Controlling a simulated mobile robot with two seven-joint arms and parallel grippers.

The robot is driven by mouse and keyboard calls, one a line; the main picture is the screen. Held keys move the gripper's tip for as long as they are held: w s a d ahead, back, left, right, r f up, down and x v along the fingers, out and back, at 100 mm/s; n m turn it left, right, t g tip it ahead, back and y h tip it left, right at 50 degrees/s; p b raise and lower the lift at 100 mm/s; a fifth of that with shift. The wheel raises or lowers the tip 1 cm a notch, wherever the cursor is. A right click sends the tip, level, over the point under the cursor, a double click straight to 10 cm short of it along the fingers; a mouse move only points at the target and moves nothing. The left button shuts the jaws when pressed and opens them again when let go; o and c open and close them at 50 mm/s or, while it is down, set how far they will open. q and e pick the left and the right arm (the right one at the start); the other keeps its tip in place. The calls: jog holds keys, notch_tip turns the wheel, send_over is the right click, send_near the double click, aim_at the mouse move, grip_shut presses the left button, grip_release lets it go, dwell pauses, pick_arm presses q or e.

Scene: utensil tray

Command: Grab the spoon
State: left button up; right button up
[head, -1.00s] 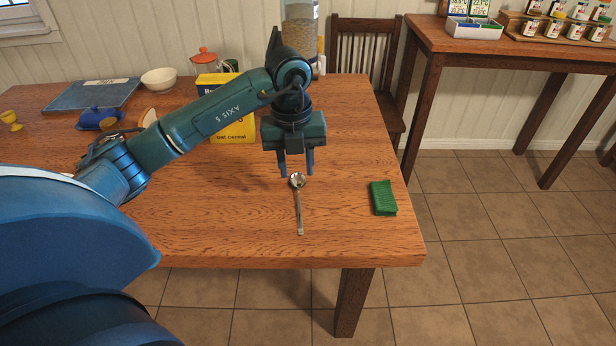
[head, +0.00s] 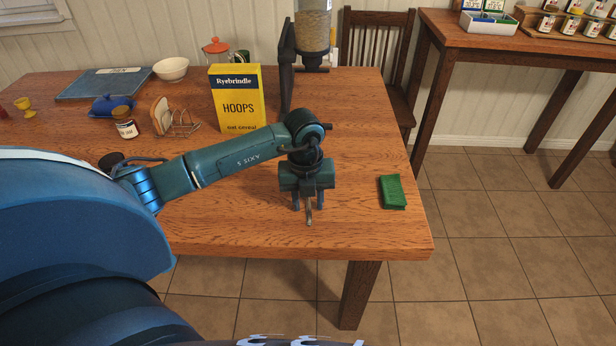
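The metal spoon lies on the wooden table, and only part of its handle (head: 309,214) shows below my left gripper (head: 308,206). The spoon's bowl is hidden behind the gripper body. My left gripper points down over the spoon, low near the table top. Its two fingers are apart, one on each side of the handle, with gaps that look clear. I cannot tell whether the fingertips touch the table. My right gripper is not in view.
A green sponge-like block (head: 392,192) lies to the right of the gripper. A yellow cereal box (head: 238,98), toast rack (head: 180,124), jar (head: 125,123) and blue butter dish (head: 110,104) stand behind and left. The table's front edge (head: 300,252) is close, with bare wood before it.

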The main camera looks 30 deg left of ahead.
pick_arm(q)
jog(key=shift+f, duration=0.1)
jog(key=shift+c, duration=0.2)
grip_shut()
dwell(0.4)
